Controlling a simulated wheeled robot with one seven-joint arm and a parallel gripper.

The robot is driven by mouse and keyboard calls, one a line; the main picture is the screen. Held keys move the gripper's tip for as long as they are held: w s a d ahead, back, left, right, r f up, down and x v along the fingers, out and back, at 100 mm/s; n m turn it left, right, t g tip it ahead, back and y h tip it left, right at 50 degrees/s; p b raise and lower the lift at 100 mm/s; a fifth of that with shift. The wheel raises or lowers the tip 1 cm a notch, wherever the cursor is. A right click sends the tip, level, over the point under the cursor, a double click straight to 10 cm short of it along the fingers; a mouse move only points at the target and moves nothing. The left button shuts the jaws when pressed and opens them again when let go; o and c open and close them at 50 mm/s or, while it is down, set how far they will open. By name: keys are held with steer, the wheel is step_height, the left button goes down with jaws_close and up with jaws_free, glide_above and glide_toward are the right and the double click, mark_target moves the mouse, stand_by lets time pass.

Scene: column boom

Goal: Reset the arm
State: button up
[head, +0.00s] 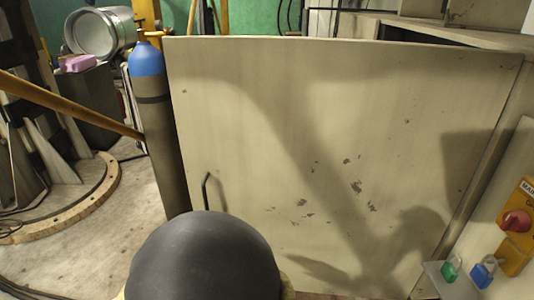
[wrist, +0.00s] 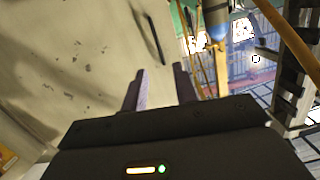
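My gripper (wrist: 159,70) shows in the wrist view with its two fingers apart and nothing between them. Beyond the fingers is a pale, scuffed cabinet panel (wrist: 60,75) with a black handle (wrist: 148,38). The distance from the fingertips to the panel is hard to tell. In the head view, a dark rounded part of my own arm (head: 205,258) fills the bottom middle. It hides the panel's lower left. My gripper itself does not show there, though an arm-like shadow falls on the panel (head: 250,80).
A blue-topped cylinder (head: 148,62) stands left of the panel, with a yellow pole (head: 70,103) nearby. At right are a yellow switch box with a red knob (head: 515,222), a green padlock (head: 452,270) and a blue padlock (head: 483,274). Bare floor (head: 125,215) shows at left.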

steer(key=w+d+n+g+y+p, duration=0.1)
steer(key=w+d+g+y+p, duration=0.2)
steer(key=w+d+g, duration=0.6)
steer(key=s+d+f+g+h+p, duration=0.1)
steer(key=s+d+g, duration=0.1)
steer(key=d, duration=1)
steer(key=s+d+f+g+h+p, duration=0.1)
steer(key=s+d+g+h, duration=0.1)
steer(key=d, duration=1)
steer(key=shift+s+g, duration=0.3)
steer(key=shift+s, duration=0.25)
steer(key=shift+w, duration=0.25)
